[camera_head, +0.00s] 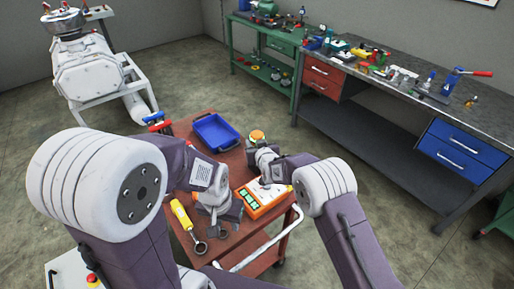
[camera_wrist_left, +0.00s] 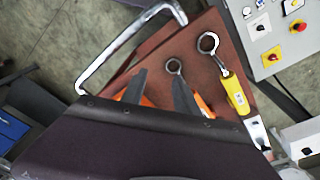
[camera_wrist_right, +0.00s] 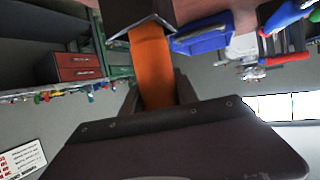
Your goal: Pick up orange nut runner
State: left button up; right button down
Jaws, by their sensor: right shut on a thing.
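The orange nut runner shows in the right wrist view as an orange body (camera_wrist_right: 152,68) with a dark block at its far end. My right gripper (camera_wrist_right: 157,95) is shut on this body; its fingers are largely hidden behind the wrist. My left gripper (camera_head: 228,212) is low over the front of the cart. In the left wrist view its fingers (camera_wrist_left: 159,84) are apart, with nothing visibly held between them.
A cluttered grey workbench (camera_head: 440,112) stands right. A white pump-like machine (camera_head: 85,72) stands back left. Floor between is clear.

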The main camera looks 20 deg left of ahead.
notch_tip(320, 180, up, 10)
dwell(0.6)
jog(key=shift+w+r, duration=0.1)
